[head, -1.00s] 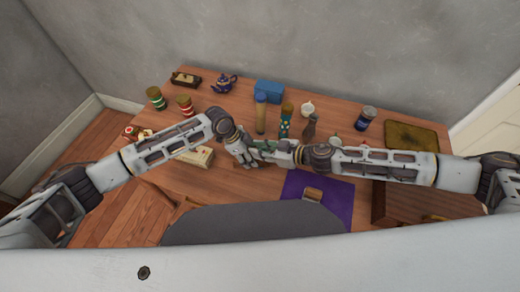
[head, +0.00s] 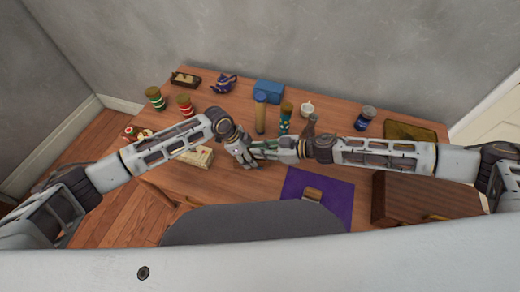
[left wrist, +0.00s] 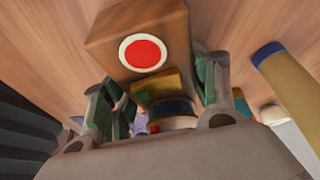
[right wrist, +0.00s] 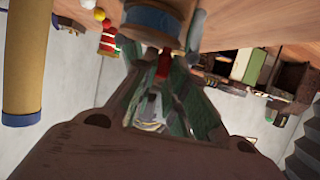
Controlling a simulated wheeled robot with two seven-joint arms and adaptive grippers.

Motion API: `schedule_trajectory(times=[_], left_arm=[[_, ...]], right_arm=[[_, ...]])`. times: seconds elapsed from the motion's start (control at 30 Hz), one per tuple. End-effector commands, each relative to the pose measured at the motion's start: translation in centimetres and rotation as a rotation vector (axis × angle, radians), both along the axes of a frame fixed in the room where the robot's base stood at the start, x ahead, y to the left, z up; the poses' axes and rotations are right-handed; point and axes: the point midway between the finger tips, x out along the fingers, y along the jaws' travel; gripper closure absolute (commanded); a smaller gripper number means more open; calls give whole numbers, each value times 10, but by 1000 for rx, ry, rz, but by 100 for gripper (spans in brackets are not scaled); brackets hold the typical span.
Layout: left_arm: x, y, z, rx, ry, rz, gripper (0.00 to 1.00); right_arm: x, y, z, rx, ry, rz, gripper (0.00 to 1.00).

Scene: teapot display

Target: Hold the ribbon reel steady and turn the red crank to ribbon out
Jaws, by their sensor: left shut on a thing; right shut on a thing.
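The ribbon reel is mostly hidden by my grippers in the head view. In the left wrist view its wooden block (left wrist: 118,32) shows a red disc with a pale ring. My left gripper (left wrist: 155,85) is shut on the reel, with a finger on each side. In the right wrist view, a blue-banded round part of the reel (right wrist: 152,18) sits at the top. The red crank (right wrist: 163,65) shows between the fingers of my right gripper (right wrist: 165,50), which is shut on it. In the head view both grippers meet above the table's middle. I cannot make out any ribbon let out.
Behind the grippers stand a tan cylinder (head: 261,113), a green patterned cylinder (head: 286,117), a blue box (head: 268,91) and a white mug (head: 306,107). A purple mat (head: 335,205) lies in front. A dark blue jar (head: 365,117) stands at right, a teapot (head: 223,83) at back left.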

Motion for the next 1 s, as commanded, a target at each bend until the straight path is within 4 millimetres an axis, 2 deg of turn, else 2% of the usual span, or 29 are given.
schedule_trajectory(times=[0.6, 1.0], left_arm=[[0, -1, 1, -2, 1, -1, 77], [0, -1, 1, -2, 1, -1, 77]], right_arm=[[3, -7, 0, -1, -1, 329, 100], [3, -10, 0, 0, 0, 472, 100]])
